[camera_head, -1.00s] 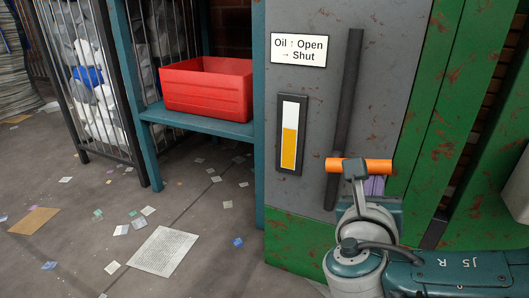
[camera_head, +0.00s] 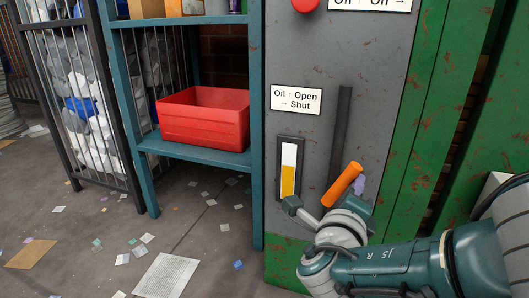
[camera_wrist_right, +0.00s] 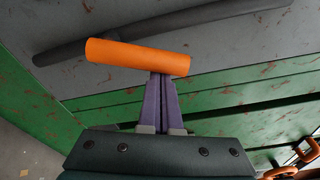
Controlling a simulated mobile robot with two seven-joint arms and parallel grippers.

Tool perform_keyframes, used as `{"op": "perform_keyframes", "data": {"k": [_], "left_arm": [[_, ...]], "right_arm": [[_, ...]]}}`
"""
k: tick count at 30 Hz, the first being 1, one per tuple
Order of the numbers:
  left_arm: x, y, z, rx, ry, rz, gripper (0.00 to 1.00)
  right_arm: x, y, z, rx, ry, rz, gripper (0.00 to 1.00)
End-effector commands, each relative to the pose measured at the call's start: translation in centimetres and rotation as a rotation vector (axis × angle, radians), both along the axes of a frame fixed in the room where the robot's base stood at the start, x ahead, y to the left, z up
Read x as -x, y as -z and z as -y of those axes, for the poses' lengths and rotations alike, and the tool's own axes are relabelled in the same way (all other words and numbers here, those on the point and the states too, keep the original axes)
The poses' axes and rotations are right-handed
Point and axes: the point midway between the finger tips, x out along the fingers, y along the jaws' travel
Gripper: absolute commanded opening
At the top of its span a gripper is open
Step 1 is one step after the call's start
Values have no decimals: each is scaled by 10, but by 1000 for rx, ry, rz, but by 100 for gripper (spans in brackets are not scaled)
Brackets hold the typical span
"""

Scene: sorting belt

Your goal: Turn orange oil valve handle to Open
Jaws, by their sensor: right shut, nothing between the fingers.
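The orange oil valve handle (camera_head: 343,185) is on the grey panel, below and right of the sign (camera_head: 297,99) reading "Oil ↑ Open → Shut". It slants up to the right, between the two marked directions. It also shows as an orange bar in the right wrist view (camera_wrist_right: 137,57). My right gripper (camera_head: 359,186) has purple fingers, partly hidden by the handle in the head view. In the wrist view its fingers (camera_wrist_right: 161,76) are together and empty, with the tips at one end of the handle; contact is unclear. The handle's mount is hidden. My left gripper is not in view.
A gauge with white and yellow bands (camera_head: 289,167) is left of the handle. A dark pipe (camera_head: 341,125) runs up the panel behind it. A red button (camera_head: 305,4) is above. A red bin (camera_head: 204,120) sits on a teal shelf at left.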

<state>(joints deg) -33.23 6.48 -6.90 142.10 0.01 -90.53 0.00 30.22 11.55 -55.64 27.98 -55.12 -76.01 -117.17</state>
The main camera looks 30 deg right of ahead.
Motion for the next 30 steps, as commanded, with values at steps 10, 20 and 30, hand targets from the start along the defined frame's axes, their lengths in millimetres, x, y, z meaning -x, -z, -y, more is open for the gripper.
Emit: {"op": "perform_keyframes", "data": {"k": [10, 20, 30], "left_arm": [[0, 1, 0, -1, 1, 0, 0], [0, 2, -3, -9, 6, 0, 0], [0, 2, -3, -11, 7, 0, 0]], "right_arm": [[-13, -9, -11, 76, -4, -90, 0], [-18, -12, -16, 74, -4, -89, 0], [-19, -13, -17, 75, -4, -87, 0]]}}
